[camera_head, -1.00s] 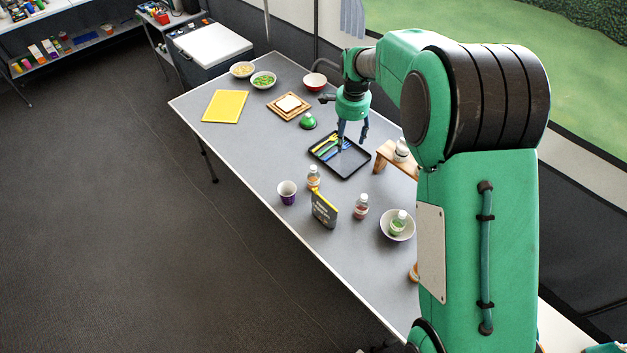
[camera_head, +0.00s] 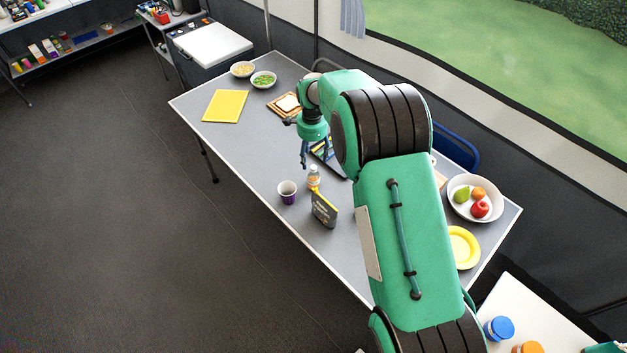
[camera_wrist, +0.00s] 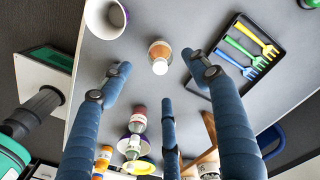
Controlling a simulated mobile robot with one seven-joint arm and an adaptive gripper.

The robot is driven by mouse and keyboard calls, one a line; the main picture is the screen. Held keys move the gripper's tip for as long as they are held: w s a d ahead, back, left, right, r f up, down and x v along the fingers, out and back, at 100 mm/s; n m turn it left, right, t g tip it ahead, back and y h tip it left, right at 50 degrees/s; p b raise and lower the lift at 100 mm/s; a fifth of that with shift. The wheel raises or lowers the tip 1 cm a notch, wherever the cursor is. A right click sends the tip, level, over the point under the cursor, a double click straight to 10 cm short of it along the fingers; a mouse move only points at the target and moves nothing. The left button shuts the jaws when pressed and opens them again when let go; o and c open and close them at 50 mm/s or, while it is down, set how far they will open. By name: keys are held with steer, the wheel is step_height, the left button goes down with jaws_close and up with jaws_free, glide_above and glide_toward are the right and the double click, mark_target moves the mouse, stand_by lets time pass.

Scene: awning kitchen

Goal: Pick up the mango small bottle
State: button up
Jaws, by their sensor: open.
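The mango small bottle, by its orange label and white cap, stands upright on the grey table beside a cup in the head view (camera_head: 314,177). The wrist view shows this bottle from above (camera_wrist: 160,55), near the fingertips. My gripper (camera_head: 303,163) is above the table, up and left of the bottle in the head view, with blue fingers pointing down. In the wrist view my gripper (camera_wrist: 157,82) has its fingers spread, with nothing between them touching. The bottle appears apart from the fingers.
A black cutlery tray (camera_wrist: 273,72) lies right in the wrist view. A reddish bottle (camera_wrist: 140,118) and a green-labelled one (camera_wrist: 133,148) stand below there. The table's left part is clearer.

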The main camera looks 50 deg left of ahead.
mark_target(313, 166)
step_height(313, 166, down, 9)
steer(key=shift+r+b, duration=0.2)
steer(key=shift+b, duration=0.15)
stand_by(0.4)
steer(key=shift+w+d+f+b, duration=0.1)
steer(key=shift+f+b, duration=0.1)
steer(key=shift+f, duration=1.1)
steer(key=shift+w+d+f+b, duration=0.1)
steer(key=shift+f+b, duration=0.05)
steer(key=shift+f, duration=1.15)
steer(key=c, duration=1.3)
